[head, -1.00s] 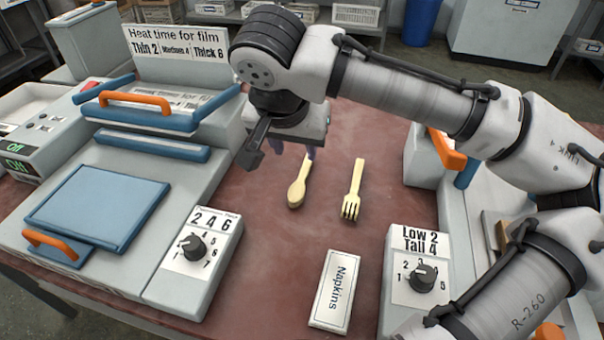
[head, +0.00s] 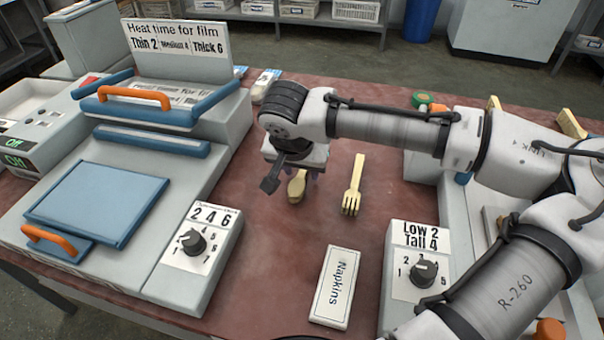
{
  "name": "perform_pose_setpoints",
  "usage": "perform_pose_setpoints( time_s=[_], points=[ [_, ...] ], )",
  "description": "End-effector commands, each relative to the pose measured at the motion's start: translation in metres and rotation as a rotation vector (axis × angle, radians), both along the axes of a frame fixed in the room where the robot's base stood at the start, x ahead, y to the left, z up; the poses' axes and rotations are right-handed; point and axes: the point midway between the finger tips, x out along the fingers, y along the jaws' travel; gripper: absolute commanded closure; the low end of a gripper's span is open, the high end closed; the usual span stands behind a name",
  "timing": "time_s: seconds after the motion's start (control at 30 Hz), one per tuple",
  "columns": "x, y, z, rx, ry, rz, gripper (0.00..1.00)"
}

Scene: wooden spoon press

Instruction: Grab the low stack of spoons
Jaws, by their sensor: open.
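A wooden spoon stack (head: 297,187) lies on the red-brown table, its bowl end toward me. Its height cannot be told, and my gripper and wrist hide its handle. My gripper (head: 300,176) is over the spoon stack, pointing down. Only small bits of its fingers show beside the spoon. It is open, and whether it touches the spoon cannot be seen. A wooden fork stack (head: 352,186) lies just right of the spoon, tines toward me.
A napkins box (head: 333,287) lies nearer. A dial box marked 2 4 6 (head: 190,250) stands left and a Low/Tall dial box (head: 420,270) right. A blue-plated press (head: 95,205) fills the left. Bare table (head: 275,250) lies between.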

Motion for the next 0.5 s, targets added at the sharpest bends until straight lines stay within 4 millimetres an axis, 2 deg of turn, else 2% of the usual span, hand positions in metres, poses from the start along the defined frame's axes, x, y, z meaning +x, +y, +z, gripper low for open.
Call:
perform_pose_setpoints(
  time_s=[0.27, 0.5],
  points=[
    [0.0017, -0.0006, -0.0043, 0.001, 0.000, 0.000, 0.59],
    [0.0015, -0.0005, -0.0042, 0.000, 0.000, 0.000, 0.89]
  ],
)
